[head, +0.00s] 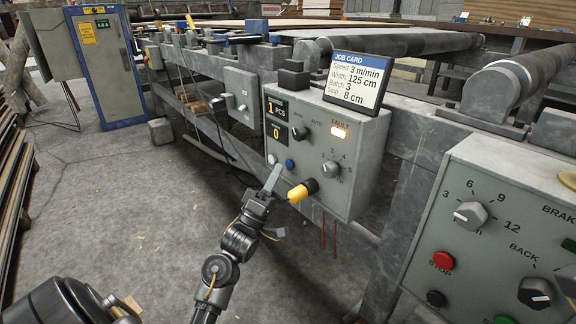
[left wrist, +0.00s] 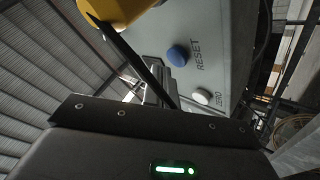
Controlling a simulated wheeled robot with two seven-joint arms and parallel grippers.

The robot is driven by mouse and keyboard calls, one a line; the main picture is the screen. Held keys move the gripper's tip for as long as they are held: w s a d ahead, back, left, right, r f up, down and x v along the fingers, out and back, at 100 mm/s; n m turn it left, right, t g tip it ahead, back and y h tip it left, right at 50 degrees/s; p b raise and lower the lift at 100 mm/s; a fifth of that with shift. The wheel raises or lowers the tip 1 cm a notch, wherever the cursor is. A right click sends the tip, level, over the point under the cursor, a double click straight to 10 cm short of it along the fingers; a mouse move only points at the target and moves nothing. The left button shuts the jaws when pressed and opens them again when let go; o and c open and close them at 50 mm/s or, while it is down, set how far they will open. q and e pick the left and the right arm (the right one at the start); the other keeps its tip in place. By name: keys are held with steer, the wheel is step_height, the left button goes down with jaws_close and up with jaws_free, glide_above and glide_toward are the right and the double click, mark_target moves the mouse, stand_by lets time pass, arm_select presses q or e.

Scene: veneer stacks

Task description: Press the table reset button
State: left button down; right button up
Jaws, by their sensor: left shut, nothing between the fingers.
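The blue button (head: 290,165) sits low on the front of a grey control box (head: 354,194). In the left wrist view the blue button (left wrist: 178,57) is labelled RESET, and a white button (left wrist: 203,96) beside it is labelled ZERO. The white button (head: 272,158) also shows in the head view, left of the blue one. My left gripper (head: 273,177) is shut and empty, with its tips close to the box just below these buttons. I cannot tell whether the tips touch the box; the blue button is uncovered. My right gripper is not in view.
The box has a lit FAULT lamp (head: 339,132), knobs, and a job card (head: 356,80) on top. Another panel (head: 502,185) with a red STOP button (head: 442,261) stands at right.

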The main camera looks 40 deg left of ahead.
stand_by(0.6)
arm_select(q)
steer(key=shift+w, duration=0.15)
steer(key=shift+w+d+p, duration=0.15)
steer(key=shift+w+p, duration=0.1)
steer(key=shift+p, duration=0.05)
steer(key=shift+w+d, duration=0.1)
steer(key=shift+w, duration=0.35)
stand_by(0.8)
steer(key=shift+s+p, duration=0.15)
steer(key=shift+p, duration=0.15)
steer(key=shift+s+a+p, duration=0.2)
steer(key=shift+s+p, duration=0.25)
steer(key=shift+s, duration=0.25)
